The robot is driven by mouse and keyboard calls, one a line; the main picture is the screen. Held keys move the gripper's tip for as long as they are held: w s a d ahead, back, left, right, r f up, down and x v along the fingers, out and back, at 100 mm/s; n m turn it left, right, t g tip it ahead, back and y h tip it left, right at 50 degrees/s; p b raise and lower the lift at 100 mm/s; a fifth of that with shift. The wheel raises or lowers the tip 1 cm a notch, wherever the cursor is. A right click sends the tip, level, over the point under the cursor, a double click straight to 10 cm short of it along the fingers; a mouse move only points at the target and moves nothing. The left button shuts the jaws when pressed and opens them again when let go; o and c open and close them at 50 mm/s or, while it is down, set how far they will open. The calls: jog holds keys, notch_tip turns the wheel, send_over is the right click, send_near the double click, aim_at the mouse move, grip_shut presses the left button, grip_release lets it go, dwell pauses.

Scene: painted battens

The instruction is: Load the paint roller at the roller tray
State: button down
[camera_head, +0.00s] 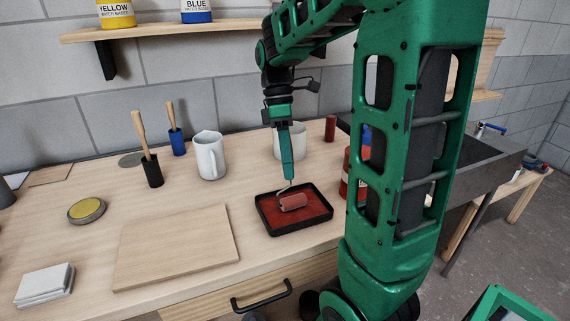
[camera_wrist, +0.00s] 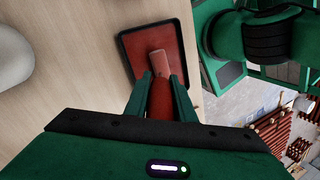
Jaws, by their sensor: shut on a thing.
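The paint roller (camera_head: 292,202) has a reddish-pink sleeve and a thin wire frame. Its sleeve is down in the roller tray (camera_head: 262,229), a black tray with red paint in it, on the workbench. Whether the sleeve touches the paint is hard to tell. My gripper (camera_head: 287,165) is above the tray, pointing down, and is shut on the roller's handle. In the wrist view the red handle lies between the two green fingers (camera_wrist: 160,92), with the sleeve (camera_wrist: 160,62) beyond it over the red tray floor (camera_wrist: 172,38).
A wooden board (camera_head: 175,247) lies left of the tray. A white jug (camera_head: 210,156), a white pot (camera_head: 290,141) and brushes in holders (camera_head: 148,160) stand behind. A red bottle (camera_head: 346,188) is partly behind my arm. A dark sink (camera_head: 470,165) is at right.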

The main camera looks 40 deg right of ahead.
jog(key=shift+w+r, duration=0.1)
jog(key=shift+r, duration=3.35)
jog(key=shift+a+f, duration=0.1)
jog(key=shift+a, duration=0.05)
